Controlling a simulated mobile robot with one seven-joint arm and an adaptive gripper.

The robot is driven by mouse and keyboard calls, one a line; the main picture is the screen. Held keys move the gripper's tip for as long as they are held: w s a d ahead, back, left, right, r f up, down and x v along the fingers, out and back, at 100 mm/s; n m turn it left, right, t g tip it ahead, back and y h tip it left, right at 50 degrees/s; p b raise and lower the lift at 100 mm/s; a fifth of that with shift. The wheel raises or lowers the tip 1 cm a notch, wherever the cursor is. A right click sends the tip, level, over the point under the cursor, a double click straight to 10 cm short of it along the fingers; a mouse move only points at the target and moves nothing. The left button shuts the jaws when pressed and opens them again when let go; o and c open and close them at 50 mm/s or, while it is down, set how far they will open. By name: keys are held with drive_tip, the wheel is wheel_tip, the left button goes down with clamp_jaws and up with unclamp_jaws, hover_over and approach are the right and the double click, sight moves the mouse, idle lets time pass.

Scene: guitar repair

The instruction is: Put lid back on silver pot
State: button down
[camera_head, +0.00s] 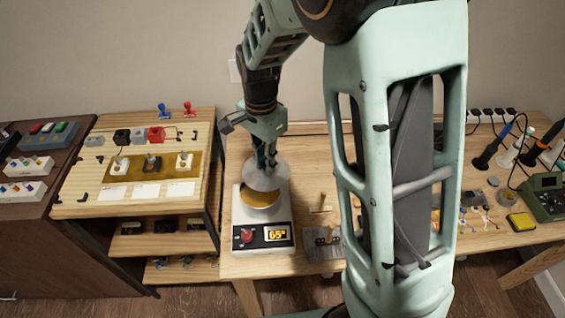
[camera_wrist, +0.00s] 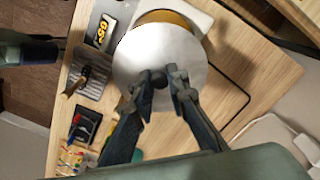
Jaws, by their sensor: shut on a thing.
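A round silver lid (camera_head: 263,176) hangs under my gripper (camera_head: 266,158), and the gripper is shut on its top. In the wrist view the lid (camera_wrist: 150,58) fills the upper middle, with my gripper's fingertips (camera_wrist: 166,82) closed at its knob, which they mostly hide. The silver pot (camera_head: 262,212) stands on a white heating unit (camera_head: 279,220) with a 65° display. Its golden-brown contents show past the front of the lid in the head view, and as a crescent (camera_wrist: 166,17) in the wrist view. The lid is tilted and covers the pot only in part.
A wooden stand (camera_head: 312,210) and a grey metal block (camera_head: 325,246) stand right of the heating unit. A shelf (camera_head: 140,200) with switches and coloured parts is at the left. Soldering tools (camera_head: 492,150) and a green device (camera_head: 543,197) are at the right.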

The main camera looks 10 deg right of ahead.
sight(258, 173)
drive_tip(key=shift+s+a+r, duration=0.1)
drive_tip(key=shift+s+a, duration=0.1)
drive_tip(key=shift+a, duration=0.3)
drive_tip(key=shift+s+a+r, duration=0.1)
drive_tip(key=shift+s+a, duration=0.1)
drive_tip(key=shift+a, duration=0.3)
drive_tip(key=shift+f+b, duration=2.3)
drive_tip(key=shift+f, duration=0.85)
drive_tip(key=shift+f, duration=0.15)
drive_tip(key=c, duration=1.8)
unclamp_jaws()
drive_tip(key=shift+o, duration=0.3)
drive_tip(key=o, duration=0.4)
